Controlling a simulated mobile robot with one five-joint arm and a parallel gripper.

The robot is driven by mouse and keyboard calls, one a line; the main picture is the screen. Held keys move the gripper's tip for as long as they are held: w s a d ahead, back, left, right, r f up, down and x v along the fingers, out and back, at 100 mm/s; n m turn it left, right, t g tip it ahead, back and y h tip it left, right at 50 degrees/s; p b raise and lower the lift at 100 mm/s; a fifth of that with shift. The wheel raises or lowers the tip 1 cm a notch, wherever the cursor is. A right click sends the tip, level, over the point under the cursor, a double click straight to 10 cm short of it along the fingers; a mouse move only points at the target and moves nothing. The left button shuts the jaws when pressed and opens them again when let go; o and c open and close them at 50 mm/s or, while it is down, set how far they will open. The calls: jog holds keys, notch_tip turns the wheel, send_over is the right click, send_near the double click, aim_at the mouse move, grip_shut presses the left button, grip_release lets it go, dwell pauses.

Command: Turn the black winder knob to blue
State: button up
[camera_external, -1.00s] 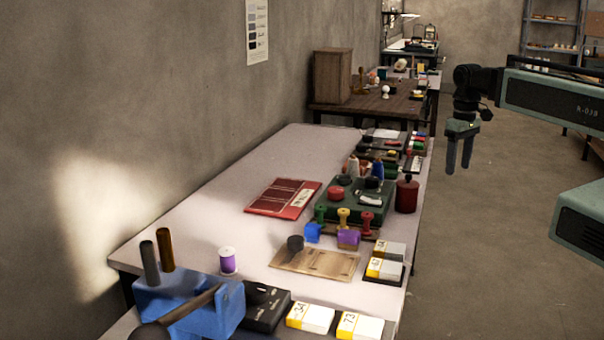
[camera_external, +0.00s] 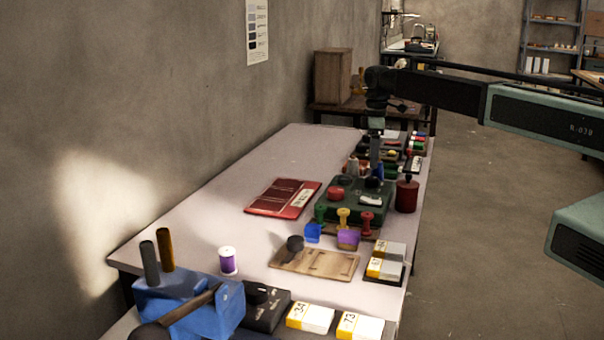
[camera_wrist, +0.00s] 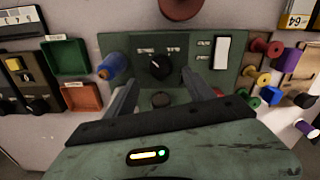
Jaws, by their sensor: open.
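A dark green box (camera_external: 330,211) on the long table carries a black knob (camera_external: 374,182), a red knob (camera_external: 336,193) and a white switch (camera_external: 370,201). In the wrist view the black knob (camera_wrist: 158,66) sits on the panel with a pale pointer mark toward the upper left. The small labels above it are too small to read. My gripper (camera_external: 376,168) hangs over the far part of the box. It is open and empty in the wrist view (camera_wrist: 163,88), its fingertips either side of and short of the black knob, with a dark round knob (camera_wrist: 161,99) between the fingers.
A blue spool (camera_wrist: 114,66) stands close beside my left finger. The white switch (camera_wrist: 222,53) is right of the fingers. The table's left side is mostly clear.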

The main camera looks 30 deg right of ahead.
aim_at(372, 178)
notch_tip(372, 178, down, 7)
jog(key=b, duration=0.6)
jog(key=shift+r, duration=0.15)
grip_shut()
